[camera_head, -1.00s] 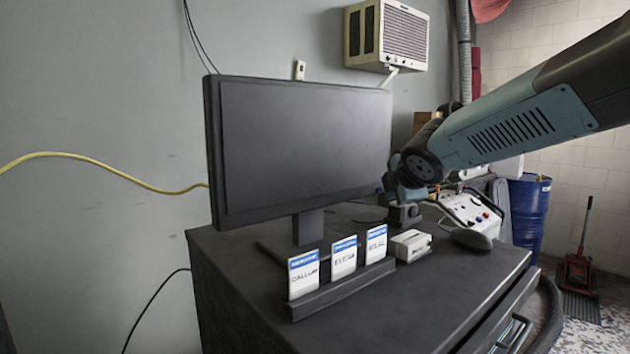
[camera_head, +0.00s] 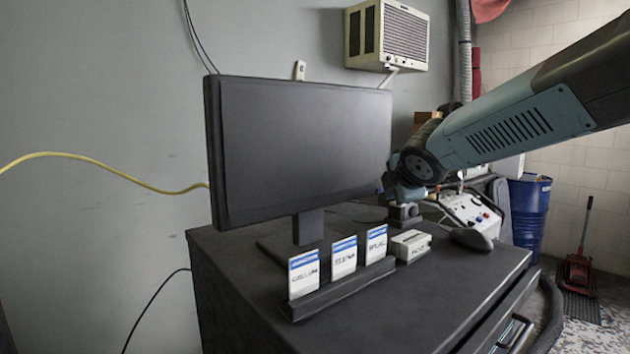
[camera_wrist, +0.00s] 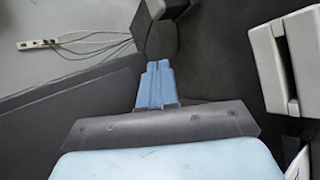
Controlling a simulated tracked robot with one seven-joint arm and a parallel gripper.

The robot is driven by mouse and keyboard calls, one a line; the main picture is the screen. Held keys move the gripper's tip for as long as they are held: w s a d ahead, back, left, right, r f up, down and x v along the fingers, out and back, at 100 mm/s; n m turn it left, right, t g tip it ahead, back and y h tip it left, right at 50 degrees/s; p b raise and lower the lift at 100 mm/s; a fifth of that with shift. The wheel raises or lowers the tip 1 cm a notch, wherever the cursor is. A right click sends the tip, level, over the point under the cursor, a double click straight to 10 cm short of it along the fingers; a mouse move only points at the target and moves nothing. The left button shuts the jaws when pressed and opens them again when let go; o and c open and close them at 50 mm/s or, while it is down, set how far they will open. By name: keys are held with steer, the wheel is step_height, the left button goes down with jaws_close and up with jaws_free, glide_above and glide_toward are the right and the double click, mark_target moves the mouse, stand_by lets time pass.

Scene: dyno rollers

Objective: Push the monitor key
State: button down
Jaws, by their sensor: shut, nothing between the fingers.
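The black monitor (camera_head: 300,145) stands upright on the dark cabinet (camera_head: 400,310), its screen dark. In the wrist view, a long dark edge at the left (camera_wrist: 60,92) looks like part of it. I cannot make out a key on it in either view. My gripper (camera_wrist: 157,68) shows in the wrist view with its blue fingers shut and empty, pointing toward a dark block. Whether the tips touch anything is unclear. In the head view, my wrist is close to the monitor's lower right edge, and the fingertips are not distinguishable.
Three labelled cards (camera_head: 343,258) stand in a dark holder before the monitor. A small white box (camera_head: 410,245) sits beside them, with a dark mouse (camera_head: 471,240) to its right. A control panel (camera_head: 470,210) lies behind. A power strip (camera_wrist: 60,43) shows at upper left.

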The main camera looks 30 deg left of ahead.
steer(key=shift+w+a, duration=0.15)
steer(key=shift+a, duration=0.15)
steer(key=shift+a, duration=0.15)
stand_by(0.5)
steer(key=shift+s+d, duration=0.2)
steer(key=shift+d, duration=0.4)
steer(key=shift+s+d, duration=0.4)
steer(key=shift+d, duration=0.5)
steer(key=shift+s+d, duration=0.35)
steer(key=shift+d, duration=0.6)
steer(key=shift+s+d, duration=0.4)
steer(key=shift+d, duration=0.5)
